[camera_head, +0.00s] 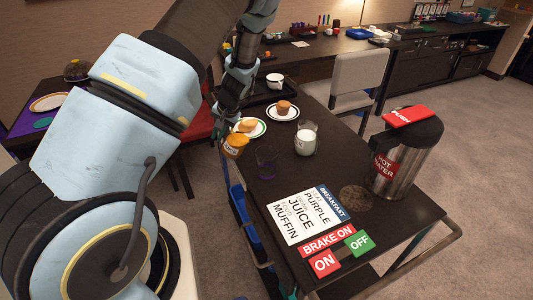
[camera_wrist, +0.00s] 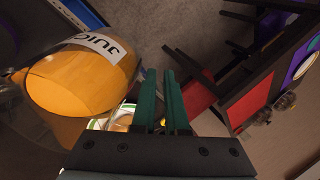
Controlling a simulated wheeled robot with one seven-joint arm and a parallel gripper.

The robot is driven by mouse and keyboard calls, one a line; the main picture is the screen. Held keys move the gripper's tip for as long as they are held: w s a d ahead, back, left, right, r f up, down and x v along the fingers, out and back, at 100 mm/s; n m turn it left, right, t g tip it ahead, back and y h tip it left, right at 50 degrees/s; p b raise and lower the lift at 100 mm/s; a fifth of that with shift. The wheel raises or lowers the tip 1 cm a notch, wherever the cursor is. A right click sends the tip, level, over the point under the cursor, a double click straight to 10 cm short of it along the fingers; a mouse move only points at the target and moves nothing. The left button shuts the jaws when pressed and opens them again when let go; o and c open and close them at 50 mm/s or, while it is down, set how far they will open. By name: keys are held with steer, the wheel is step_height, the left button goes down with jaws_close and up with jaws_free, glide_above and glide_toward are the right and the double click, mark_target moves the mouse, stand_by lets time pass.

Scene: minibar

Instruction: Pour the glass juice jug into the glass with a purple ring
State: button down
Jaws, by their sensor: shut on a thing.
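The glass juice jug (camera_head: 235,147), full of orange juice, is at the left edge of the black cart top, just left of the glass with a purple ring (camera_head: 266,163). In the wrist view the jug (camera_wrist: 80,80) is large at the left, with its JUICE label facing up. My gripper (camera_wrist: 163,85) is shut on the jug, with its green fingers close together beside the jug's body; the grasped part, likely the handle, is mostly hidden. My gripper also shows in the head view (camera_head: 226,128), above the jug. The purple-ringed glass stands upright and looks empty.
A glass of milk (camera_head: 306,140), a muffin plate (camera_head: 283,113) and a plate with a pastry (camera_head: 249,127) stand near. A hot water dispenser (camera_head: 405,155) is at the right. A menu card (camera_head: 306,213) and red and green signs lie in front.

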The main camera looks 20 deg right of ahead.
steer(key=shift+s+d+r+t+y, duration=0.25)
steer(key=shift+r+t+y, duration=0.05)
steer(key=shift+r, duration=0.15)
steer(key=shift+s+d+r+t+y, duration=0.2)
steer(key=shift+s+r+t+y, duration=0.1)
steer(key=shift+r, duration=0.15)
steer(key=shift+s+d+r+t+y, duration=0.1)
steer(key=shift+d+r+t+y, duration=0.1)
steer(key=shift+r, duration=0.15)
steer(key=shift+s+d+r+t+y, duration=0.1)
steer(key=shift+r+t, duration=0.1)
steer(key=shift+r, duration=0.1)
steer(key=shift+r, duration=0.2)
steer(key=shift+s+d+r+t+y, duration=0.1)
steer(key=shift+s+r+t+y, duration=0.05)
steer(key=shift+r+t+y, duration=0.4)
steer(key=shift+s+d+r+t+y, duration=0.1)
steer(key=shift+r+t+y, duration=0.2)
steer(key=shift+r, duration=0.35)
stand_by(1.5)
steer(key=shift+s+d+r+t+y+b, duration=0.2)
steer(key=shift+r+t+y+b, duration=0.15)
steer(key=shift+r, duration=0.2)
steer(key=shift+s+d+r+t+y+b, duration=0.25)
steer(key=shift+r+t+y, duration=0.15)
steer(key=shift+r, duration=0.15)
stand_by(2.4)
